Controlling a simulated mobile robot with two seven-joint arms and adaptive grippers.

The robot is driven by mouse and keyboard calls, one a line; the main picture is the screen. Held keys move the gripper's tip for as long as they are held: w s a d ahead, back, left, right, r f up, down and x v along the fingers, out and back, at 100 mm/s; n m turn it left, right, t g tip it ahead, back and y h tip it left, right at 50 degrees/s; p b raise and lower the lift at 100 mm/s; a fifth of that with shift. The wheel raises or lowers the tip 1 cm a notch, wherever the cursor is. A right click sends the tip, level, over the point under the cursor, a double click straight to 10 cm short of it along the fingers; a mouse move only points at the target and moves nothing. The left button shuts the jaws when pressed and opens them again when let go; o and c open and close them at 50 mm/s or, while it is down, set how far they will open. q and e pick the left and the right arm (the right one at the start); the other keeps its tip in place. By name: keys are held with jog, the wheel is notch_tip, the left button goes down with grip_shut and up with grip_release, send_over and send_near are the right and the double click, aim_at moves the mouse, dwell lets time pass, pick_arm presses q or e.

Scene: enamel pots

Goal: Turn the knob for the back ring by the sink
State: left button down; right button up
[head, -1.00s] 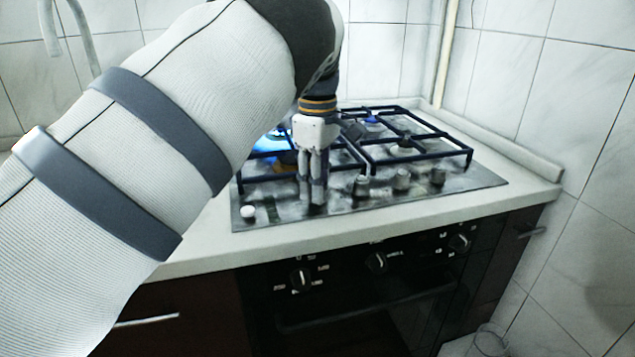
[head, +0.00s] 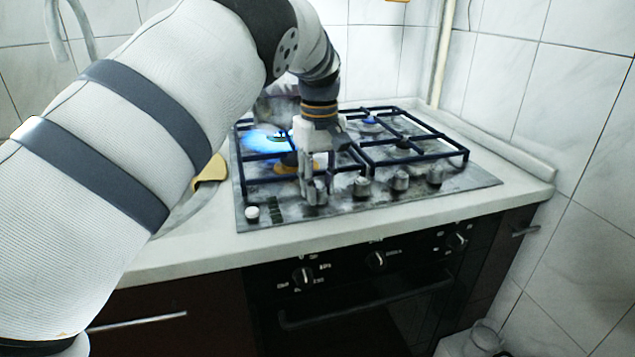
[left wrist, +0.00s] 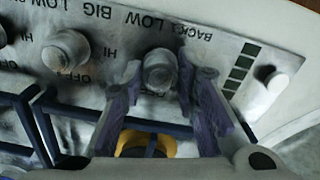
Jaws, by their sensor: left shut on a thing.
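My left gripper (head: 316,192) points down at the front left of the hob (head: 350,200). It is shut on the leftmost round metal knob (left wrist: 158,70), with a finger on either side. "BACK" and "LOW" are printed beside this knob in the left wrist view. In the head view the fingers partly hide the knob. The back left ring (head: 278,137), on the sink side, burns with a wide blue flame. My right gripper is not in view.
Other knobs (head: 400,180) stand in a row to the right. A white button (head: 252,212) is at the hob's left front corner. Black grates (head: 410,157) cover the rings. The back right ring (head: 371,120) shows a small blue glow. A yellowish item (head: 210,172) lies left of the hob.

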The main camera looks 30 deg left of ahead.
pick_arm(q)
jog(key=m, duration=0.5)
jog(key=shift+m, duration=0.3)
jog(key=m, duration=0.5)
jog(key=shift+m, duration=0.7)
jog(key=c, duration=1.2)
grip_release()
notch_tip(320, 180, up, 12)
